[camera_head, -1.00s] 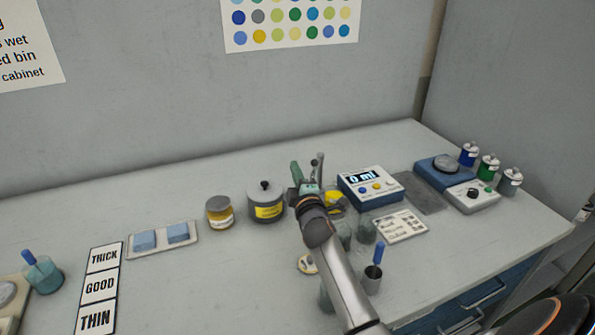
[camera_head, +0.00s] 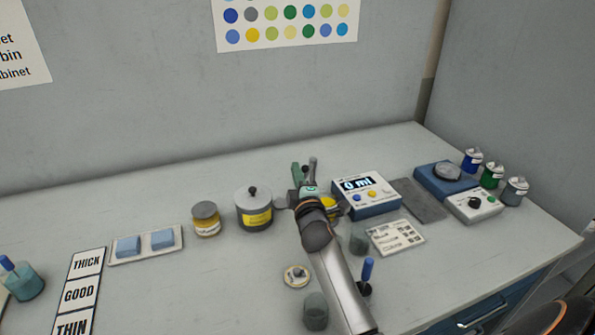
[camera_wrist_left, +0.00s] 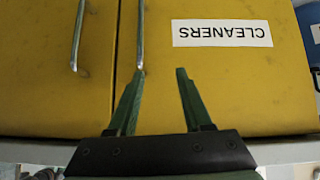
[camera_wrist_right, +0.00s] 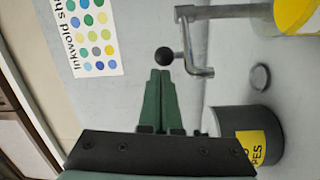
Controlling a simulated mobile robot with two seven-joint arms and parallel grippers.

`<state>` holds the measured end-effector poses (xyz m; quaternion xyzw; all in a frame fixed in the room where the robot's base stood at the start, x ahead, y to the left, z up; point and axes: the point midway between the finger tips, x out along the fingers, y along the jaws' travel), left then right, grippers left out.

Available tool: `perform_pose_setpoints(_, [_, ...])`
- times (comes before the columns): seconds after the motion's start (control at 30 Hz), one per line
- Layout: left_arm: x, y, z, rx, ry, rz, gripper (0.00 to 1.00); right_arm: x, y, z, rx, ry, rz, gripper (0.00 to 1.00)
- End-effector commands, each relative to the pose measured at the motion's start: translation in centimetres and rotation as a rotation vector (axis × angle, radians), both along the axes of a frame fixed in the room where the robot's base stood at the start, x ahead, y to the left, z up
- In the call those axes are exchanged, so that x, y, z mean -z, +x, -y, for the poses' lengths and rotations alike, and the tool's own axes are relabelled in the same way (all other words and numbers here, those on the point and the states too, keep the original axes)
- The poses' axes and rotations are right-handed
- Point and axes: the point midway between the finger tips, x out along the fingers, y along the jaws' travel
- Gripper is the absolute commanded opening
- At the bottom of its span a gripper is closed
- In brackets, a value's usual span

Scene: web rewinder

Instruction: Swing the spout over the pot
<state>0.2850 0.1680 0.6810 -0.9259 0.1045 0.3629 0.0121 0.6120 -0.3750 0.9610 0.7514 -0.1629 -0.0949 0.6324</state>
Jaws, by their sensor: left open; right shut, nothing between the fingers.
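The grey spout (camera_wrist_right: 192,45) shows in the right wrist view as a bent pipe with a black ball knob (camera_wrist_right: 165,57), reaching from a yellow vessel (camera_wrist_right: 297,14). My right gripper (camera_wrist_right: 162,74) is shut and empty; its tips are right at the knob, and I cannot tell whether they touch. In the head view the gripper (camera_head: 297,170) is beside the spout's upright part (camera_head: 313,166), and my arm hides much of the vessel (camera_head: 328,208). A grey lidded pot (camera_head: 253,197) with a yellow label stands left of it. My left gripper (camera_wrist_left: 155,85) is open and empty.
A blue display unit (camera_head: 367,197) stands close to the right of my right gripper. A glass beaker (camera_head: 315,311) and a small round dish (camera_head: 296,276) are near my forearm. My left gripper faces a yellow cabinet (camera_wrist_left: 225,85) labelled CLEANERS.

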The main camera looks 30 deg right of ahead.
Motion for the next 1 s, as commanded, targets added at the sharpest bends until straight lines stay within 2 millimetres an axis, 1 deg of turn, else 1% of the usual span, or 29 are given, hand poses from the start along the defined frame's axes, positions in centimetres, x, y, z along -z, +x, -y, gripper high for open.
perform_pose_setpoints(0.47, [0.0, 0.0, 0.0, 0.000, 0.000, 0.000, 0.50, 0.1, -0.1, -0.1, 0.000, -0.001, 0.000, 0.00])
perform_pose_setpoints(0.63, [-0.9, 0.0, 0.0, -0.001, 0.001, 0.000, 0.50, -0.2, -1.0, 0.7, 0.002, -0.003, -0.002, 0.00])
perform_pose_setpoints(0.7, [-0.9, 0.0, 0.0, -0.001, 0.000, 0.001, 0.50, -0.1, -1.3, 0.9, 0.001, -0.003, 0.000, 0.00])
perform_pose_setpoints(1.0, [-0.8, 0.1, 0.0, -0.001, 0.000, 0.001, 0.50, 0.0, -1.2, 0.8, 0.001, -0.001, 0.000, 0.00])
